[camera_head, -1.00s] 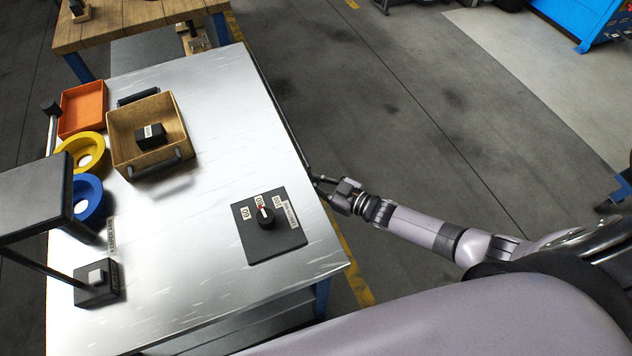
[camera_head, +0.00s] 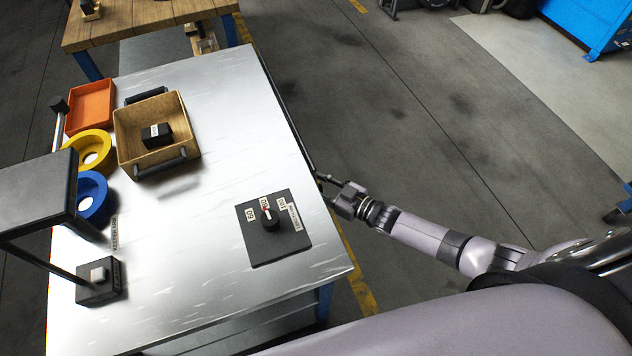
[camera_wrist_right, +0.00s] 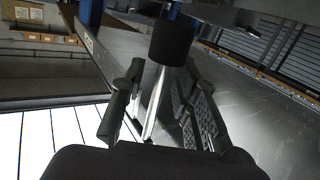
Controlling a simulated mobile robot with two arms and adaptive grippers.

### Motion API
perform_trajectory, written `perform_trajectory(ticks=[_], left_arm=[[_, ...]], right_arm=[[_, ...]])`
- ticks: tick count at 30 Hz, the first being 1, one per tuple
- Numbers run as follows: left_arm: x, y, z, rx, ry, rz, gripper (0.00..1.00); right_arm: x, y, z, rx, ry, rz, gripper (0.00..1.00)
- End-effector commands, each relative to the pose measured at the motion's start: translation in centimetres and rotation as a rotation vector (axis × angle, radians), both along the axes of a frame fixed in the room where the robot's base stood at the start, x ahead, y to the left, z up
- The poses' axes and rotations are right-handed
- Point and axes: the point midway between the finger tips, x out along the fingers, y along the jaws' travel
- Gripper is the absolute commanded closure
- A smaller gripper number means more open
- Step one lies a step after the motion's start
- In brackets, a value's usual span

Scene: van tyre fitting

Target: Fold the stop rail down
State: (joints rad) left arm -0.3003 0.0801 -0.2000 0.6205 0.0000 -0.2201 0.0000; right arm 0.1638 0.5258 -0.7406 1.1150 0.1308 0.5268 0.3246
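A long dark rail (camera_head: 285,112) runs along the right edge of the metal-topped table (camera_head: 225,130); I take it for the stop rail. My right gripper (camera_head: 322,179) is just outside that edge, by the rail's near end. In the right wrist view, a bright metal bar with a black cylindrical end (camera_wrist_right: 171,42) passes between the spread fingers of my right gripper (camera_wrist_right: 160,105). The fingers look open around the bar, and I cannot tell whether either touches it. My left gripper is not in view.
On the table are a control panel with a black knob (camera_head: 268,217), a wooden tray (camera_head: 186,128), an orange tray (camera_head: 92,104), yellow (camera_head: 78,143) and blue (camera_head: 99,205) rings, and a button box (camera_head: 98,292). The floor (camera_head: 420,110) right of the table is clear.

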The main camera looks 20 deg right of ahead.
Motion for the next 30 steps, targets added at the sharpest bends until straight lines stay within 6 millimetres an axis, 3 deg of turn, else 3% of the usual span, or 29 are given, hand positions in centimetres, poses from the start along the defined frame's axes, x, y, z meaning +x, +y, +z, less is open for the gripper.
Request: perform_trajectory(ticks=[11, 21, 30], left_arm=[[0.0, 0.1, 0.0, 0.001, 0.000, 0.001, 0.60], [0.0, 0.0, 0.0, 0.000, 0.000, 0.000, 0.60], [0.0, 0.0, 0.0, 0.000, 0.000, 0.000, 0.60]], right_arm=[[-1.1, -0.8, -0.1, -0.002, 0.003, -0.001, 0.71], [-6.8, -4.7, 0.8, -0.003, 0.005, 0.001, 0.71], [-9.6, -6.8, 1.4, -0.001, 0.001, 0.001, 0.71]])
